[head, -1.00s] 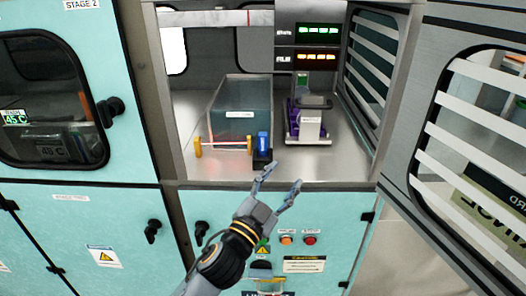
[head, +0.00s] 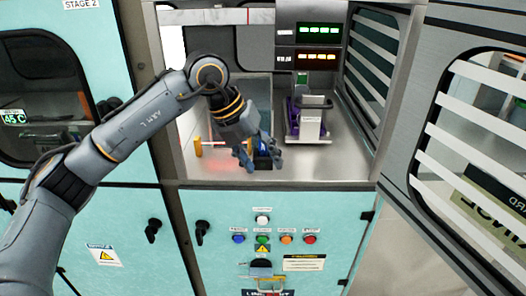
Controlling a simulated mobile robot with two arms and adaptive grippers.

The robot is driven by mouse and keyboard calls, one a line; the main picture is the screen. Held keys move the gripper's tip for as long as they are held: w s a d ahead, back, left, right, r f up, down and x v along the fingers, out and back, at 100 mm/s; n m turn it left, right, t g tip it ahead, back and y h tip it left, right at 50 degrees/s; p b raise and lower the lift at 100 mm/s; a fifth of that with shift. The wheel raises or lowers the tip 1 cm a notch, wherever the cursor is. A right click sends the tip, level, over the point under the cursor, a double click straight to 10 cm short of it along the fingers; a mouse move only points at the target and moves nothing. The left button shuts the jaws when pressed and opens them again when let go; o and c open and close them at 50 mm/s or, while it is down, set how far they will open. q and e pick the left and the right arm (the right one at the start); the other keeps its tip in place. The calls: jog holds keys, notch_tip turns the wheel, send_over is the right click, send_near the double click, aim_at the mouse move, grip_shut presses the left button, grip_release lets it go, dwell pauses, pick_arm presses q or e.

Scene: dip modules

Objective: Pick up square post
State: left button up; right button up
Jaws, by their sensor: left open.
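The square post appears to be the small blue upright piece (head: 263,146) on a black base (head: 263,163), near the front of the metal shelf. My left gripper (head: 261,161) is above and around it, open, with one finger on each side. The fingers and wrist hide most of the post, and I cannot tell whether they touch it. My right gripper is not in view.
A clear tank (head: 256,92) stands behind, partly hidden by my arm. A purple and grey device (head: 310,122) stands to the right. Panel buttons (head: 262,238) are below the shelf edge.

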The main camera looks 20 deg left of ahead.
pick_arm(q)
jog(key=a+r+n+y, duration=0.2)
jog(key=a+r+y, duration=0.1)
jog(key=a, duration=0.5)
jog(key=p, duration=0.6)
send_over(263, 148)
jog(key=a, duration=0.1)
jog(key=p+x, duration=0.1)
jog(key=x, duration=0.3)
jog(key=shift+f, duration=0.15)
jog(key=shift+w+f+p, duration=0.1)
jog(key=shift+f+p, duration=0.2)
jog(key=shift+f, duration=0.1)
jog(key=shift+c, duration=0.4)
grip_shut()
